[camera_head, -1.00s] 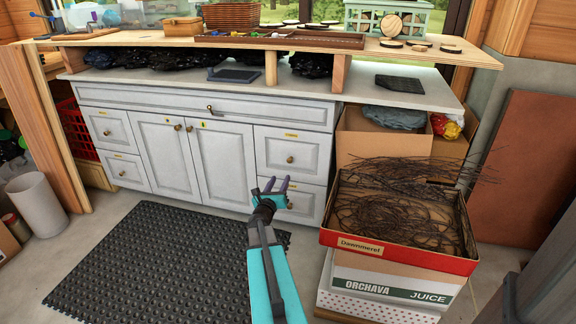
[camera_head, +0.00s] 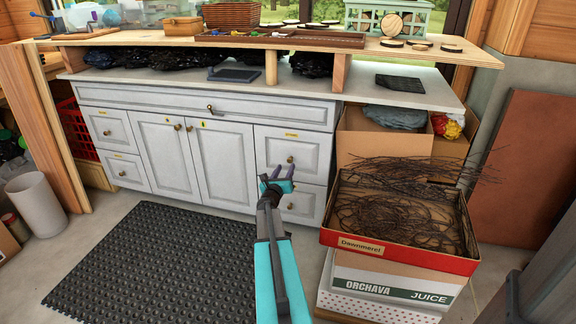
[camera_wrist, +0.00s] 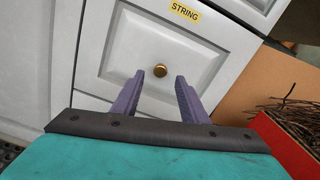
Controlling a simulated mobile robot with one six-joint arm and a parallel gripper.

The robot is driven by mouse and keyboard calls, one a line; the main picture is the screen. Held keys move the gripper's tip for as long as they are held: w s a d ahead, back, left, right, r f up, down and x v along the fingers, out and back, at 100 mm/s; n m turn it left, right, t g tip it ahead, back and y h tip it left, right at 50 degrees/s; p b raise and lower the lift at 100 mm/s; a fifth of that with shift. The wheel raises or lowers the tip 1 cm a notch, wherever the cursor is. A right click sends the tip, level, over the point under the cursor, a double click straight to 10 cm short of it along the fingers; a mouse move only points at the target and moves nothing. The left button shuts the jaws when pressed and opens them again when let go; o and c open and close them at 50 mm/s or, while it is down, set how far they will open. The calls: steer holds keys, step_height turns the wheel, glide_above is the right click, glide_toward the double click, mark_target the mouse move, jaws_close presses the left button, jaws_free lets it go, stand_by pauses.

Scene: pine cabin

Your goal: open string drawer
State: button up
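The string drawer (camera_wrist: 130,45) is a white panel drawer with a yellow "STRING" label (camera_wrist: 185,12) on its upper edge and a round brass knob (camera_wrist: 160,70). It appears to be the lower right drawer (camera_head: 312,203) of the white cabinet, and it is shut. My gripper (camera_head: 279,176) is in front of the right drawer column, fingers pointing at the cabinet. In the wrist view, my gripper (camera_wrist: 160,82) is open and empty, with the knob showing between and just beyond its purple fingertips. I cannot tell the exact gap to the knob.
A red-rimmed box of dark twigs (camera_head: 398,252) on stacked cartons stands close at the right. The upper right drawer (camera_head: 310,155) and double doors (camera_head: 222,165) are shut. A black rubber mat (camera_head: 150,260) covers the floor at the left.

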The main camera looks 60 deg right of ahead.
mark_target(289, 161)
steer(key=shift+x, duration=2.5)
jaws_close()
